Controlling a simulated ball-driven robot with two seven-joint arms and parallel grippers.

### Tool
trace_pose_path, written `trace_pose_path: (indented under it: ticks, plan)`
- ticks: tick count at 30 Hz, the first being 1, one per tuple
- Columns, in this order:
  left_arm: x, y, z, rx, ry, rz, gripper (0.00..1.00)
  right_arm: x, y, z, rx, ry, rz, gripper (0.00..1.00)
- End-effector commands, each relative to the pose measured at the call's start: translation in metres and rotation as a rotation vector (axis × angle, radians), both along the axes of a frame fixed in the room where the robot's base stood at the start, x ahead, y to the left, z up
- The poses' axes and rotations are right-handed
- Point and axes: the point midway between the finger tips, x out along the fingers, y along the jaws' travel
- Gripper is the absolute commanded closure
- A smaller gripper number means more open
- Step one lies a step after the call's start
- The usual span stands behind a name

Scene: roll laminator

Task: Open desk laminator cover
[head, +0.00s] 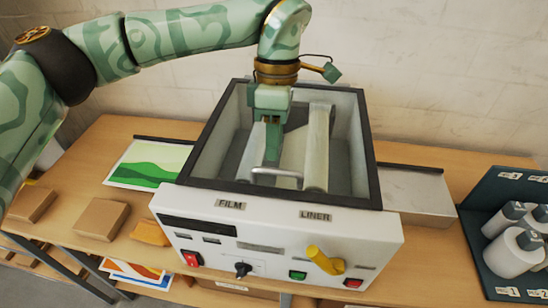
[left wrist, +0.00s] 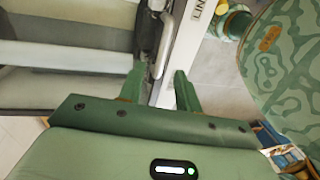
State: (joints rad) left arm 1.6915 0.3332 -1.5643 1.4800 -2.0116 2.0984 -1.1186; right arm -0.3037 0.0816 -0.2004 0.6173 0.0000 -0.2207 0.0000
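The desk laminator (head: 280,235) stands on the wooden bench with its white front panel facing me. The cover's dark rectangular frame (head: 285,194) is level on top, and rollers show inside it. I cannot tell whether a clear pane fills it. A pale metal handle (head: 277,173) is at the front edge of the frame; it also shows in the left wrist view (left wrist: 166,42). My left gripper (head: 271,158) reaches down just behind the handle. In the left wrist view its fingers (left wrist: 160,78) are apart, with the handle just beyond the tips. My right gripper is not in view.
A green-printed sheet (head: 150,163) lies left of the laminator, with brown blocks (head: 101,219) nearby. A grey tray (head: 412,195) adjoins its right side. A yellow lever (head: 325,260) sticks out of the front panel.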

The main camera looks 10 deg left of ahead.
Motion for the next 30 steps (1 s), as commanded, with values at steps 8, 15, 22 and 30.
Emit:
trace_pose_path:
  ticks: [8, 15, 22, 30]
  plan:
    - [-0.009, 0.000, -0.040, -0.001, 0.002, 0.000, 0.66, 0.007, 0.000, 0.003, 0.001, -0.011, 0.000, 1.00]
    - [-0.009, 0.000, -0.046, 0.000, 0.000, 0.001, 0.66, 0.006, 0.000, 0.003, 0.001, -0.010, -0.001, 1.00]
    - [-0.009, 0.000, -0.046, 0.000, 0.000, 0.000, 0.97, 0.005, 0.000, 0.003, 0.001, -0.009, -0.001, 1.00]
    - [-0.009, 0.000, -0.041, 0.000, 0.000, 0.000, 1.00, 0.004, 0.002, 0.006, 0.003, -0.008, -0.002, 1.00]
